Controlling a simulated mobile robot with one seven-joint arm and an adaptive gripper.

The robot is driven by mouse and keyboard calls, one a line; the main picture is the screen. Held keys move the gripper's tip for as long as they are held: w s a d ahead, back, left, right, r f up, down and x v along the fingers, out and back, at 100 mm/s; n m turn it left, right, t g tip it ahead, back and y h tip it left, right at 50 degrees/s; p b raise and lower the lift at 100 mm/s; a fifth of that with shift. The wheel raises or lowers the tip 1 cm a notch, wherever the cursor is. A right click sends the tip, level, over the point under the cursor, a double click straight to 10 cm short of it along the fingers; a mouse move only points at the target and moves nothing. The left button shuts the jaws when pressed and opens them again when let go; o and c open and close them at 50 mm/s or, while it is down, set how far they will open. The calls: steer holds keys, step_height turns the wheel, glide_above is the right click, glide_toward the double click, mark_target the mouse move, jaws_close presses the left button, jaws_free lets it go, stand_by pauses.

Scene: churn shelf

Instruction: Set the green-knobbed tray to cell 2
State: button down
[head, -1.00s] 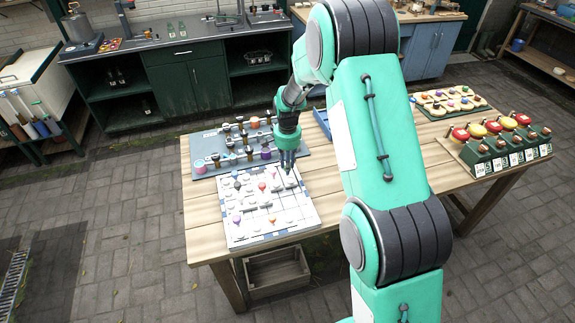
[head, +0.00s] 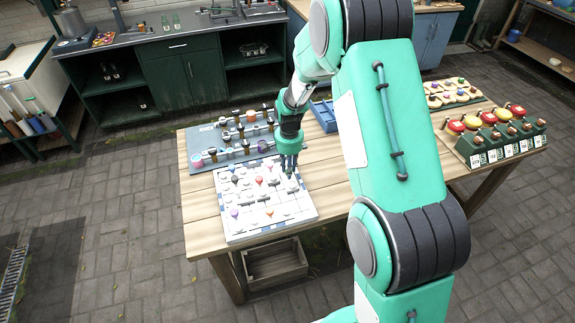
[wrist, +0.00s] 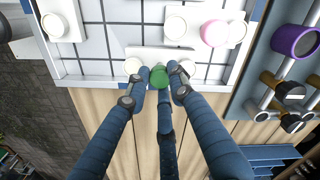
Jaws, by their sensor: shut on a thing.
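My gripper (wrist: 158,78) is shut on the green knob (wrist: 158,72) in the wrist view. The knob sits on a narrow white tray (wrist: 160,52) with white knobs at either side, partly covered by my fingers. The tray lies at the edge of the white gridded board (wrist: 105,42). In the head view my gripper (head: 288,166) is low over the far right part of the board (head: 240,236); the green knob is hidden there. I cannot make out any cell number.
Other white trays with knobs share the board, including one with a pink knob (wrist: 214,33). A grey rack with bottles and pegs (head: 200,163) stands behind the board. A blue tray (head: 325,117) lies to the right. A green stand with red and yellow knobs (head: 495,148) is far right.

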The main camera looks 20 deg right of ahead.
steer(key=c, duration=1.5)
jaws_free()
steer(key=shift+r, duration=6)
